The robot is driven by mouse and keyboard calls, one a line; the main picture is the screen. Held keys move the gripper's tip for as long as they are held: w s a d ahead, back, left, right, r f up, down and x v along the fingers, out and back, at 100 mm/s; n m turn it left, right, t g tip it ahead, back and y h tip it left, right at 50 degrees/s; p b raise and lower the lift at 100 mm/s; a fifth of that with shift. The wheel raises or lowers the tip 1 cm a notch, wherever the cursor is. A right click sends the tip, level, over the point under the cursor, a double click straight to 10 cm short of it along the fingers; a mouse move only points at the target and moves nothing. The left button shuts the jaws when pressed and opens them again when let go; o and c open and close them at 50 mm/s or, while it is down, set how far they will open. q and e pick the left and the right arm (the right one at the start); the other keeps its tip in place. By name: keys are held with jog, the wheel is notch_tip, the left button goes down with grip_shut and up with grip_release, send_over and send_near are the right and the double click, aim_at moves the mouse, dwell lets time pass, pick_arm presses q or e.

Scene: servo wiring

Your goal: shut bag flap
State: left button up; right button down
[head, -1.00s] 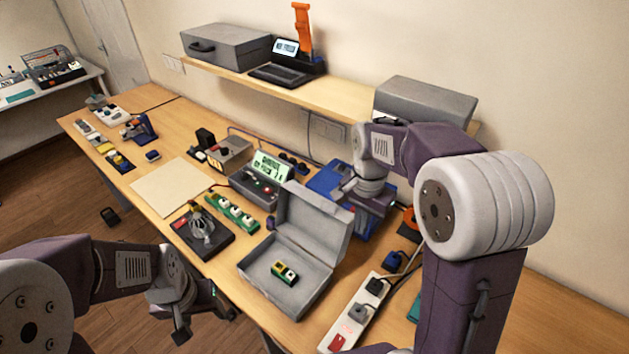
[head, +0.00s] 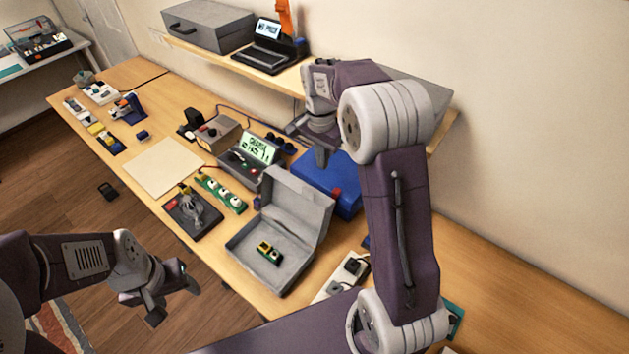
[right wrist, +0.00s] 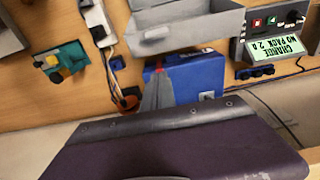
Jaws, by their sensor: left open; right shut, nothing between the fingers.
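A blue bag-like case (head: 345,205) with a small red piece on it lies behind the open grey case, against the wall side of the table. Its top looks flat in the head view; I cannot tell where its flap ends. It also shows in the right wrist view (right wrist: 195,78). My right gripper (head: 322,148) is shut and empty, above the blue case and apart from it in the head view. Its grey fingers (right wrist: 158,92) overlap the blue case in the right wrist view. My left gripper (head: 172,297) is open and empty, off the table's front edge.
A grey case (head: 312,205) stands open with a small green-yellow block (head: 268,252) inside. A display box (head: 250,158) and a green socket strip (head: 222,193) are to its left. A white power strip (head: 345,277) lies to its right. A shelf (head: 240,68) runs above.

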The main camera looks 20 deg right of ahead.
aim_at(318, 191)
jog(key=f+p, duration=0.1)
jog(key=f, duration=0.1)
jog(key=a+f+p, duration=0.1)
jog(key=f, duration=0.1)
jog(key=f+p, duration=0.1)
jog(key=f, duration=0.1)
jog(key=shift+s+a+f, duration=0.3)
jog(key=shift+s+a, duration=0.05)
jog(key=shift+s, duration=0.05)
jog(key=shift+s+a+p, duration=0.3)
jog(key=shift+s+a, duration=0.2)
jog(key=shift+a, duration=0.15)
jog(key=shift+w, duration=0.1)
